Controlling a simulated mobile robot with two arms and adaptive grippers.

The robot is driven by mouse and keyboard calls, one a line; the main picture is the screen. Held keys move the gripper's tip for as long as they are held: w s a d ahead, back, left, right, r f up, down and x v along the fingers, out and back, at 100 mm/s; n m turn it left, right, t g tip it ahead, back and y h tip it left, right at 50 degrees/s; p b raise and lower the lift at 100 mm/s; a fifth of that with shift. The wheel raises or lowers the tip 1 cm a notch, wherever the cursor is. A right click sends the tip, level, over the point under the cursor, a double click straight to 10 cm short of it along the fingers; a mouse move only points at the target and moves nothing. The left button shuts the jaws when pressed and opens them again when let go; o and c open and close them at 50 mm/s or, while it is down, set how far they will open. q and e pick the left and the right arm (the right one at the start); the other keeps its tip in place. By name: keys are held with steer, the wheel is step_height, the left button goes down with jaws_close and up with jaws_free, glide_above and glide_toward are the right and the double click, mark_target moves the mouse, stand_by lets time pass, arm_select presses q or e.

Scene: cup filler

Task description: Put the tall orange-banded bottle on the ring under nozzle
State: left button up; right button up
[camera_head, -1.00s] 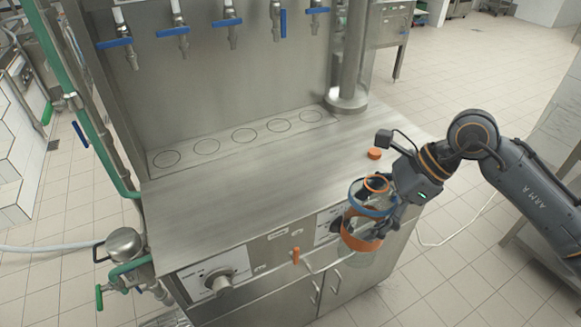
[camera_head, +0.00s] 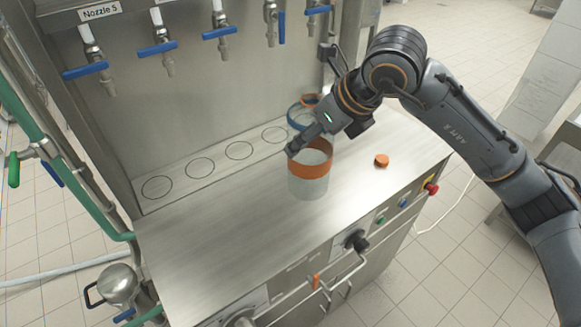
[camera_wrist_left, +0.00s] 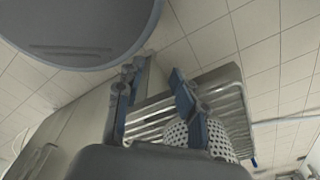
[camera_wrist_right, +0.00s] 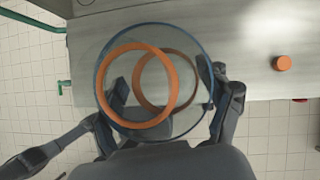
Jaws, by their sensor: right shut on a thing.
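In the right wrist view the bottle (camera_wrist_right: 150,128) sits between the fingers (camera_wrist_right: 165,88). Black rings (camera_head: 238,150) lie in a row at the counter's back, left of the bottle. Blue-handled nozzles (camera_head: 222,37) hang above them. My left gripper (camera_wrist_left: 152,78) is open and empty in its wrist view.
An orange cap (camera_head: 381,160) lies on the counter right of the bottle; it also shows in the right wrist view (camera_wrist_right: 282,63). The steel counter (camera_head: 220,230) is clear in front of the rings. Knobs and buttons (camera_head: 357,241) line its front. Green pipes (camera_head: 80,200) stand at left.

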arm_select(q)
steer(key=f+b, duration=0.1)
steer(key=d+f+b, duration=0.1)
steer(key=b, duration=0.1)
steer(key=shift+s+d+f, duration=0.2)
steer(key=shift+f, duration=0.1)
arm_select(e)
steer(key=w+d+f, duration=0.3)
steer(key=w+f, duration=0.9)
steer(key=shift+w+f, duration=0.15)
steer(key=shift+f, duration=0.1)
steer(key=shift+f, duration=0.1)
arm_select(q)
steer(key=shift+s+f, duration=0.1)
steer(key=shift+f, duration=0.05)
arm_select(e)
steer(key=o, duration=1.1)
arm_select(q)
steer(key=shift+d, duration=0.1)
